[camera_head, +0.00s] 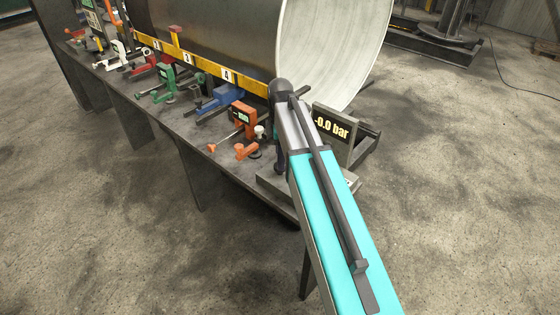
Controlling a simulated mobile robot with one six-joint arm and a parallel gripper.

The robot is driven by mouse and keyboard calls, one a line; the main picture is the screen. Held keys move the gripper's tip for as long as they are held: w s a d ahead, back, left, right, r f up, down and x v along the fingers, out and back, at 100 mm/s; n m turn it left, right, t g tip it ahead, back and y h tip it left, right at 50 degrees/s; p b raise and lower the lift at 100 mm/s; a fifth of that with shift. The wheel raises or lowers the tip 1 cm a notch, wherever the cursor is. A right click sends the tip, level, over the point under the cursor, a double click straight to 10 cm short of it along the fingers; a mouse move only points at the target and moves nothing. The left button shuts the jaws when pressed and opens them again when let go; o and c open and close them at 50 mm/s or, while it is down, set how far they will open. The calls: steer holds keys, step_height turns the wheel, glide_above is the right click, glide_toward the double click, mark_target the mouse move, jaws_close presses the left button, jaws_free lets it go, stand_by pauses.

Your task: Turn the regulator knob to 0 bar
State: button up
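The pressure display (332,125) stands at the right end of the workbench and reads "-0.0 bar" in yellow digits on a dark panel. It is partly covered on its left by my arm. The grey base (275,188) below it shows beside the arm. The regulator knob cannot be made out; it may be behind my arm. My arm reaches up from the lower right to this end of the bench. My gripper cannot be made out behind the arm, so its opening and any contact with the knob are hidden.
The grey workbench (190,128) carries several coloured clamps, among them a green one (165,82), a blue one (225,95) and an orange one (245,115). A yellow numbered rail (205,66) runs before a large metal cylinder (335,45).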

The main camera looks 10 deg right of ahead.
step_height(320, 180, up, 10)
steer(key=b, duration=0.2)
steer(key=shift+r, duration=0.2)
stand_by(0.3)
steer(key=shift+r, duration=0.1)
